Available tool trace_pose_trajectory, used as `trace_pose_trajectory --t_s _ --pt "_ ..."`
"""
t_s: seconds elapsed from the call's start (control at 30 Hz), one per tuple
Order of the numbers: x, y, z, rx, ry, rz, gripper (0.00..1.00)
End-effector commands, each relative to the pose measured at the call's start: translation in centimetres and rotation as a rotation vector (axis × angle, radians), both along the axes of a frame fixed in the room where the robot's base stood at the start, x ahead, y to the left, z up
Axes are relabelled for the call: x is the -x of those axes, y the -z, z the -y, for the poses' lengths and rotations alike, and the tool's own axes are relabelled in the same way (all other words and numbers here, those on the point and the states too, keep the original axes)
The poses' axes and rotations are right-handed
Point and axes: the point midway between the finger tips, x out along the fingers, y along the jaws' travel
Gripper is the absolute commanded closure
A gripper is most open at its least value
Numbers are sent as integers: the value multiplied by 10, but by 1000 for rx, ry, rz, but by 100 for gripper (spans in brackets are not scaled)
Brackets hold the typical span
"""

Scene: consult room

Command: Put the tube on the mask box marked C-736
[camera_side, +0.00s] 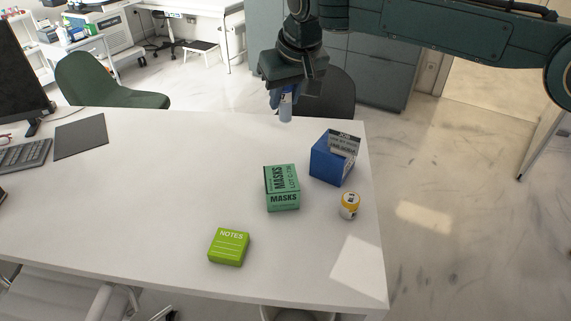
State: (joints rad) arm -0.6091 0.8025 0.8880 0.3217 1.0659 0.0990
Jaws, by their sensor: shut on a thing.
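The tube (286,110) is a small pale blue-grey piece with a dark mark. My gripper (283,94) is shut on it and holds it upright, above the far edge of the white desk. The fingers hide its upper part. The green mask box (282,188) lies on the desk, nearer the camera than the tube and apart from it. It is printed MASKS, with a lot code that seems to read C-736, small in this view. Its top shows nothing lying on it.
A blue box (328,166) with a grey-white card (344,144) stands right of the mask box. A small yellow and white jar (349,206) and a green notes block (229,246) are nearer the camera. The desk (170,200) is clear left of the mask box.

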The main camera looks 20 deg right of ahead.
Motion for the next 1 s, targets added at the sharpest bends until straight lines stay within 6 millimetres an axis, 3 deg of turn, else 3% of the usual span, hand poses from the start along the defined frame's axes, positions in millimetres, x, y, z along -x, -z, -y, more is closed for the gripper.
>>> trace_pose_trajectory --t_s 0.43,0.8,1.0 --pt "-3 0 3 0 1 0 98" --pt "-39 -2 39 -1 3 0 98" --pt "-42 -2 43 0 1 0 98"
